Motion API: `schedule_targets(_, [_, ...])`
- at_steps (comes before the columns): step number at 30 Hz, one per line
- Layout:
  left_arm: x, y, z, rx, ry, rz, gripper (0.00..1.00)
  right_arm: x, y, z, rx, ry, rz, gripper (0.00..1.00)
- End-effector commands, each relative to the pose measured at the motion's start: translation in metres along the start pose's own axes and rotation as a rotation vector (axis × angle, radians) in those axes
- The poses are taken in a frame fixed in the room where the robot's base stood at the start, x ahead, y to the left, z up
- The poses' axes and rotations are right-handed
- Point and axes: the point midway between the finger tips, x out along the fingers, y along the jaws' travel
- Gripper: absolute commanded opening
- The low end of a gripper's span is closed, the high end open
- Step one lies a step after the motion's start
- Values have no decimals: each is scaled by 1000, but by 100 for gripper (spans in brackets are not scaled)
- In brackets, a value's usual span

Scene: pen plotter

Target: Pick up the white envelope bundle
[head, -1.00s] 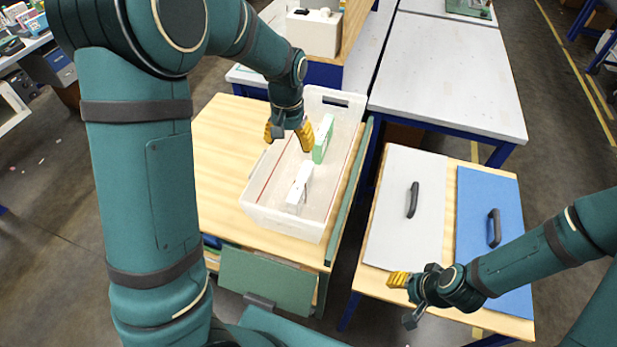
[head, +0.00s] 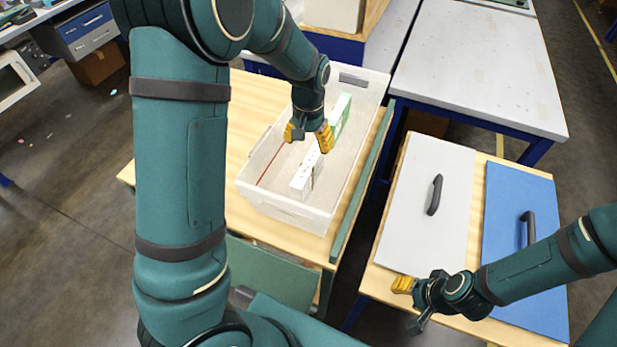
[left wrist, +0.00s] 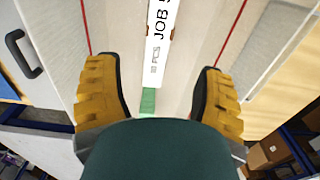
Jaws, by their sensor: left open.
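The white envelope bundle (head: 305,172) stands in the white bin (head: 262,216), toward its near end. In the left wrist view the bundle (left wrist: 160,42) shows printed black letters and lies between the finger lines, a little ahead of the fingertips. My left gripper (head: 309,140) is open over the bin, just behind the bundle, with its yellow fingers apart; it also shows in the left wrist view (left wrist: 158,90). Its fingers partly hide the far end of the bundle. A green bundle (head: 342,115) stands farther back in the bin. My right gripper (head: 408,300) is at the lower right, away from the bin.
The bin stands on a wooden table (head: 240,120). To the right, a white panel (head: 420,215) and a blue panel (head: 510,200) with dark handles lie on another table. A grey table (head: 480,70) stands behind. A red line runs inside the bin.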

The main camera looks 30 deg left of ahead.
Motion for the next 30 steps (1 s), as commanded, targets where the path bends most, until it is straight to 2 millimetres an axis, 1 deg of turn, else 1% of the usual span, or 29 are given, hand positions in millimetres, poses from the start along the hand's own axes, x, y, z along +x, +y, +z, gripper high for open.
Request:
schedule_targets(1, [13,0,1,-1,-4,-1,69,4,1,1,-1,-2,0,47])
schedule_targets(3, [26,0,1,-2,-4,0,69,6,2,2,-1,-4,-1,47])
schedule_targets(6, [39,0,1,-1,-3,0,69,9,3,3,-2,-6,-1,47])
schedule_targets(14, [56,1,2,-1,-2,0,69,12,4,4,-3,-7,-1,47])
schedule_targets(21, [90,3,9,-1,-4,0,69,22,8,2,-3,-2,-1,47])
schedule_targets(25, [99,3,8,-1,0,1,69,24,9,2,-3,0,-1,47])
schedule_targets(30, [100,3,8,-1,0,1,69,24,9,2,-3,0,-1,47])
